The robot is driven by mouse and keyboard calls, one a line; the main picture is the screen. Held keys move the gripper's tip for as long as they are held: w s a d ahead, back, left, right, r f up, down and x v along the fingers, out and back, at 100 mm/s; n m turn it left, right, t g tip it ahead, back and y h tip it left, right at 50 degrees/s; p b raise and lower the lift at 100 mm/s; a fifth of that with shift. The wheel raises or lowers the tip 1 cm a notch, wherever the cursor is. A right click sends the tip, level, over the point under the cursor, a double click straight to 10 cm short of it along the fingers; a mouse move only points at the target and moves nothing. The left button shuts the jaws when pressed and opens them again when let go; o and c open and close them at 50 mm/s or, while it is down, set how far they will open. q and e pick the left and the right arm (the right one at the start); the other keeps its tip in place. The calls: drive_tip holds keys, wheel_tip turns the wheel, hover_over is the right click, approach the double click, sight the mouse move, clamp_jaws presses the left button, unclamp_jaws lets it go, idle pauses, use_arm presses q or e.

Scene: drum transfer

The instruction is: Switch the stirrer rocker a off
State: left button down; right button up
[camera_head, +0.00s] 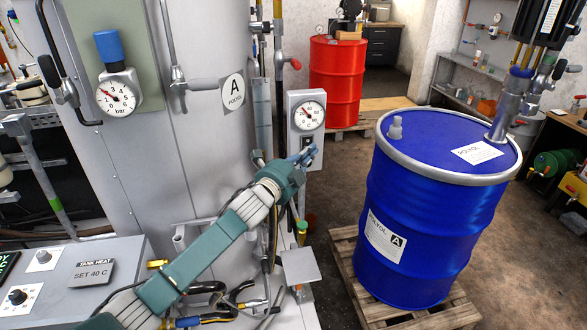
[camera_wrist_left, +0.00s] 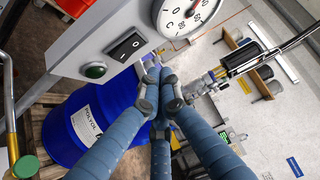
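The stirrer rocker (camera_wrist_left: 125,46) is a black switch with white marks on a grey control box (camera_wrist_left: 85,45), under a dial gauge in the left wrist view. In the head view the box (camera_head: 293,128) hangs beside the tank, and the small dark rocker (camera_head: 307,139) shows just above my fingers. My left gripper (camera_head: 308,152) is shut and empty. Its blue fingers (camera_wrist_left: 151,62) converge right beside the rocker, near the box edge. I cannot tell whether they touch it, or which way the rocker is set. My right gripper is not in view.
A round dial gauge (camera_head: 311,115) and a green button (camera_wrist_left: 95,71) sit near the rocker. The grey tank (camera_head: 200,120) stands left of the box. A blue drum (camera_head: 430,220) on a wooden pallet (camera_head: 345,250) stands right. A red drum (camera_head: 336,85) stands behind.

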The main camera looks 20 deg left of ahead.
use_arm(q)
drive_tip(key=s+a+b, duration=0.2)
drive_tip(key=s+b, duration=0.1)
drive_tip(key=s, duration=0.6)
drive_tip(key=shift+a+r, duration=0.15)
drive_tip(key=shift+r, duration=0.2)
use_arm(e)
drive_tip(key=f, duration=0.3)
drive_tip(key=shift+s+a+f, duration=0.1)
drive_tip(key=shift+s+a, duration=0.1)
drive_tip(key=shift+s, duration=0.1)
use_arm(q)
drive_tip(key=shift+s, duration=0.1)
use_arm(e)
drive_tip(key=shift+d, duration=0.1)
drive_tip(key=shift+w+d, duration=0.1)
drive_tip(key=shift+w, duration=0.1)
